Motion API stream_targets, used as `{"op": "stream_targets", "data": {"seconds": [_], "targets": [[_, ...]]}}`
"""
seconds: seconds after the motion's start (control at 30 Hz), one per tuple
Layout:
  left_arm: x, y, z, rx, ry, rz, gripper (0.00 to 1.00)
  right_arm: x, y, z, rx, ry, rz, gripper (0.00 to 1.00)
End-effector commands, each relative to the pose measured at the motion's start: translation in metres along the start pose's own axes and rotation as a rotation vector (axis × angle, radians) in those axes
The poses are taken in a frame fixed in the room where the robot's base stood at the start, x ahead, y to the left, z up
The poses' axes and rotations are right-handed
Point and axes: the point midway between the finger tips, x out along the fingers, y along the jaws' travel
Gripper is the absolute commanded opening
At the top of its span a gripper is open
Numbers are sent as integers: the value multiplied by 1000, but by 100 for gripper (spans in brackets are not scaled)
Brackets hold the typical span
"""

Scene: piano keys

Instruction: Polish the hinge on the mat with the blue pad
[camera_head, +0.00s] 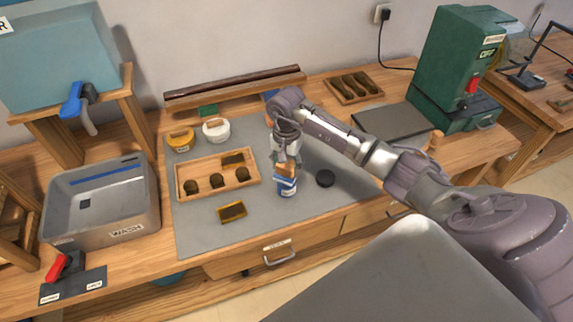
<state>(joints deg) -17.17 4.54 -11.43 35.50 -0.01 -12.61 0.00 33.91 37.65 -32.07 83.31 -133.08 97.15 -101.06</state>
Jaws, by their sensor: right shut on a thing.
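The hinge (232,211), a small flat brass-brown piece, lies on the grey mat (200,240) near its front, in front of the wooden tray. My right gripper (285,168) points down over the mat, right of the hinge and apart from it. It is shut on a small blue-and-white thing (286,187) with an orange-brown upper part; I cannot tell whether this is a pad or a container. My left gripper is out of view.
A wooden tray (180,189) holds several brown pieces. Yellow (181,141) and white (216,131) tubs stand behind it. A metal wash basin (120,215) stands left, a green machine (455,65) back right.

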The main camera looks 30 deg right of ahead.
Motion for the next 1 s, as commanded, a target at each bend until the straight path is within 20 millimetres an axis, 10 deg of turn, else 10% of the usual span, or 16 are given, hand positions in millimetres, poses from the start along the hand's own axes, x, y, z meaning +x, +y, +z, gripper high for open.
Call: {"op": "stream_targets", "data": {"seconds": [1.0], "targets": [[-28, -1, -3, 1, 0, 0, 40, -51, 0, 0, -1, -1, 1, 28]]}}
